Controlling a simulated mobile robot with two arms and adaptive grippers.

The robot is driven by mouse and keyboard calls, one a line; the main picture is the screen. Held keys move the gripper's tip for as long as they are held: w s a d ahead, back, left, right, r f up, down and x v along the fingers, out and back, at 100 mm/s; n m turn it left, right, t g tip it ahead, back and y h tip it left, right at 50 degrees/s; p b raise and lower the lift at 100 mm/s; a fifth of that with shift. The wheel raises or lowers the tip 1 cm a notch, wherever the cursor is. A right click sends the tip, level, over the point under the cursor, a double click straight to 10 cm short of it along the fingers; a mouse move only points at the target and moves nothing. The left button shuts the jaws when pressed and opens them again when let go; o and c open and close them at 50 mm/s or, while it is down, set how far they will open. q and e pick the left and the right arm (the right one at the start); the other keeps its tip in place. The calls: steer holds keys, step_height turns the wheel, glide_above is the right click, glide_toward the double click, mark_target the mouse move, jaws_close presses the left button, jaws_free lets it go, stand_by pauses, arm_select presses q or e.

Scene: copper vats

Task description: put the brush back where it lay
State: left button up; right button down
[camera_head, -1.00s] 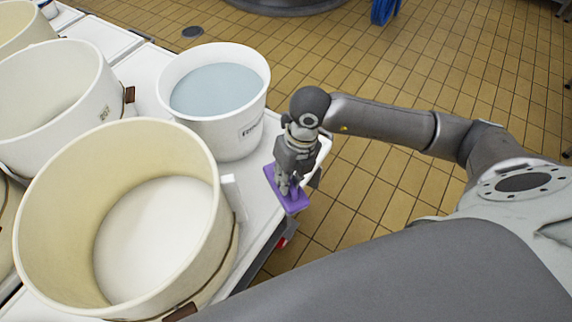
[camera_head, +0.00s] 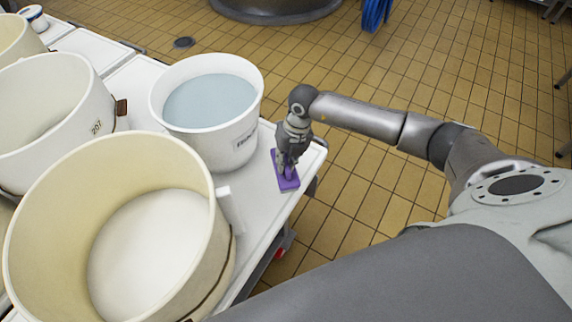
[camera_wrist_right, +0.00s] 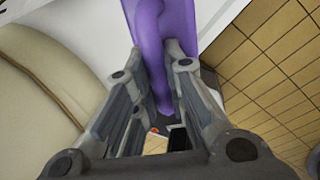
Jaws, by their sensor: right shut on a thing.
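The purple brush (camera_head: 288,182) is at the right part of the white table top (camera_head: 252,208), near its edge, beside the white bucket of bluish liquid (camera_head: 215,150). My right gripper (camera_head: 287,161) is shut on the brush's handle from above. In the right wrist view the purple brush (camera_wrist_right: 165,45) runs between the two fingers (camera_wrist_right: 158,95). I cannot tell whether the brush touches the table. My left gripper is not in view.
A large cream vat (camera_head: 40,235) stands at the front left, with a white block (camera_head: 231,208) at its right side. More vats (camera_head: 45,110) stand behind it. Tiled floor (camera_head: 370,180) lies open to the right of the table.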

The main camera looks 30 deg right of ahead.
steer(key=shift+w+d+f, duration=0.3)
steer(key=shift+w+f, duration=0.15)
steer(key=shift+f, duration=0.2)
steer(key=shift+w+d+f, duration=0.3)
steer(key=shift+w+f, duration=0.1)
steer(key=shift+f, duration=0.2)
steer(key=shift+w+f, duration=0.1)
steer(key=shift+f, duration=1.5)
steer(key=c, duration=1.5)
jaws_free()
steer(key=shift+f, duration=0.15)
steer(key=shift+r, duration=0.2)
steer(key=r, duration=0.4)
steer(key=d+r, duration=0.1)
steer(key=r, duration=0.3)
steer(key=d+r, duration=0.1)
steer(key=r, duration=0.2)
steer(key=shift+s+d+r, duration=0.15)
steer(key=shift+s+r, duration=0.2)
steer(key=shift+r, duration=0.05)
steer(key=shift+f, duration=0.1)
